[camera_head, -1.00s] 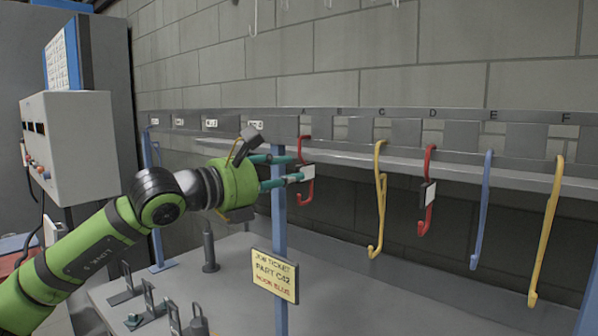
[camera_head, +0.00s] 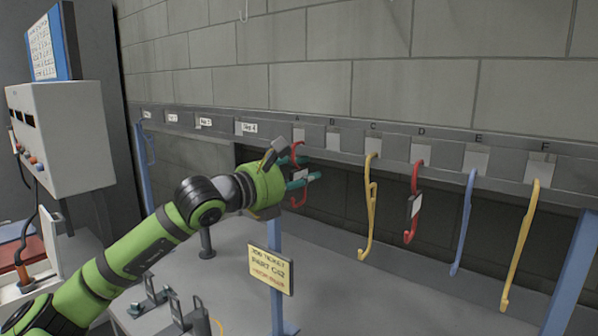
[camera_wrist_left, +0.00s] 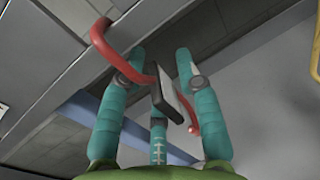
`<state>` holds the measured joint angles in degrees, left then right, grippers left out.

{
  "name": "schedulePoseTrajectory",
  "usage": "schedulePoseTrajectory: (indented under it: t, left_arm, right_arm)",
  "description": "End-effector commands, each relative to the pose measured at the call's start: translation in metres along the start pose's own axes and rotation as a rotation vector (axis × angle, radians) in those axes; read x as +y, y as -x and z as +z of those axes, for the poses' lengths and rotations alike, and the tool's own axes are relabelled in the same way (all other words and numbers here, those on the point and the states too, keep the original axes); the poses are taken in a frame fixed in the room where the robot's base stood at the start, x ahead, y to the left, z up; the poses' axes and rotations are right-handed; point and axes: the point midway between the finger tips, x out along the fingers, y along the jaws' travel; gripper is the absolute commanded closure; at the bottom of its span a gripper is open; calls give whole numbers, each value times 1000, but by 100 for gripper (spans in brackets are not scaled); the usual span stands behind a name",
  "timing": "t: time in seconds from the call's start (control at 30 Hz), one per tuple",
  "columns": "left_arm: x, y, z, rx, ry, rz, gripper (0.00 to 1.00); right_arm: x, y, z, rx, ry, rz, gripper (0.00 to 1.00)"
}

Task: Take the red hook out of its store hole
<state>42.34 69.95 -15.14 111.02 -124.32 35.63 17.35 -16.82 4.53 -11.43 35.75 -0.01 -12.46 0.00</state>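A red hook (camera_head: 297,148) hangs from the rail at the left end of the row of hooks, with a white tag (camera_head: 300,175) on its stem. My left gripper (camera_head: 312,168) is at this hook, with its teal fingers on both sides of the stem. In the left wrist view the red hook (camera_wrist_left: 118,60) runs between the spread fingers (camera_wrist_left: 160,62), and its tag (camera_wrist_left: 172,95), seen dark and edge-on, sits between them. The fingers look open; whether one touches the hook I cannot tell. My right gripper is not in view.
To the right hang a yellow hook (camera_head: 369,205), another red hook (camera_head: 415,195) with a tag, a blue hook (camera_head: 464,220) and a yellow one (camera_head: 520,245). A job ticket sign (camera_head: 271,270) stands below. Blue posts hold the grey rail (camera_head: 330,120).

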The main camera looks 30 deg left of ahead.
Motion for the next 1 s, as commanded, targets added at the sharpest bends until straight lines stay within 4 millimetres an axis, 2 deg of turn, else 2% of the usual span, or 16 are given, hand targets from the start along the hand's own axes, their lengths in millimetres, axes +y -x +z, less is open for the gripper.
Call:
schedulePoseTrajectory:
  t: [0.03, 0.07, 0.1, 0.43, 1.0]
  left_arm:
    - [0, 0, 0, 0, 0, 0, 86]
    - [0, 0, 0, 0, 0, 0, 98]
    - [0, 0, 0, 0, 0, 0, 100]
    - [1, 0, 3, -1, 0, 0, 100]
    - [4, 0, 26, -3, 1, 0, 100]
  right_arm:
    - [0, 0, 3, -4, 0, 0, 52]
    - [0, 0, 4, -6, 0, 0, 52]
    - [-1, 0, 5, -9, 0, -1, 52]
    - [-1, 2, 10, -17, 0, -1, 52]
    - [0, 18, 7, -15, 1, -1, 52]
